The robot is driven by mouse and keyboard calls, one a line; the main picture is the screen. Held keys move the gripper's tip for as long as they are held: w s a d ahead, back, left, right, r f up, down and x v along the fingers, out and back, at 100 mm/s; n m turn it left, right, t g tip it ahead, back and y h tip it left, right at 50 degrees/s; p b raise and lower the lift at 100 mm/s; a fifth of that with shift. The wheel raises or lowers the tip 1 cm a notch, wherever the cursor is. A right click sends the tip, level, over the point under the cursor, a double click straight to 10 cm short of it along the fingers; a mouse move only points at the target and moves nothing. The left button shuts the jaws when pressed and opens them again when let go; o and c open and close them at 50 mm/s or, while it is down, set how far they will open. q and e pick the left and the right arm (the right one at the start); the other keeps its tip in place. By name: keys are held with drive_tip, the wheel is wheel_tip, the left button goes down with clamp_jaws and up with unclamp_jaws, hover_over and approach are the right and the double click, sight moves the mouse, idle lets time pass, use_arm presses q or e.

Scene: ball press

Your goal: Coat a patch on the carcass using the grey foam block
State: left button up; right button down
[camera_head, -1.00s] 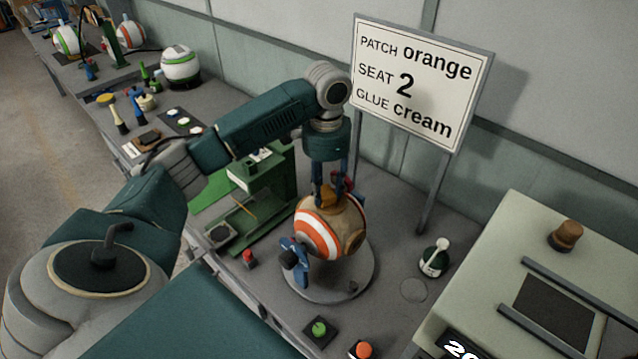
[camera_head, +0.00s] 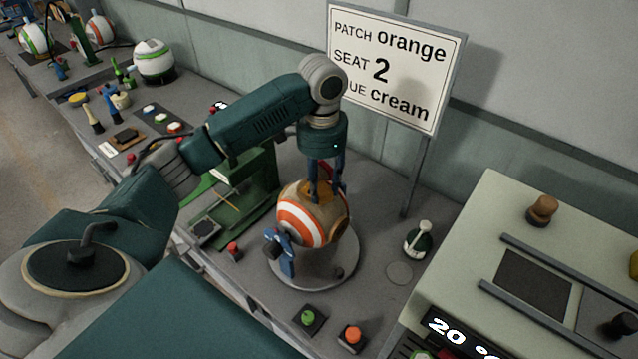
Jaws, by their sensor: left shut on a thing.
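The carcass (camera_head: 315,232) is a tan ball with an orange-and-white striped panel facing left and a round tan ring on its right side. It sits on a round grey stand. My left gripper (camera_head: 325,192) points down at the top of the ball, its blue fingers shut on a small piece. That piece is mostly hidden, and I cannot tell whether it is the grey foam block. An orange-tan area shows on the ball's top by the fingertips. I cannot tell whether the held piece touches the ball. My right gripper is not in view.
A blue clamp (camera_head: 283,255) stands at the ball's left. A green press (camera_head: 240,195) is behind left. A sign (camera_head: 392,70) reads orange, 2, cream. Green (camera_head: 308,317) and orange (camera_head: 352,335) buttons are in front.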

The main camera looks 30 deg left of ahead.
use_arm(q)
drive_tip(key=shift+w+a+r, duration=0.1)
drive_tip(key=shift+r, duration=1.35)
drive_tip(key=shift+a+r, duration=0.1)
drive_tip(key=shift+r, duration=1.35)
drive_tip(key=shift+r, duration=1.55)
drive_tip(key=shift+f, duration=0.1)
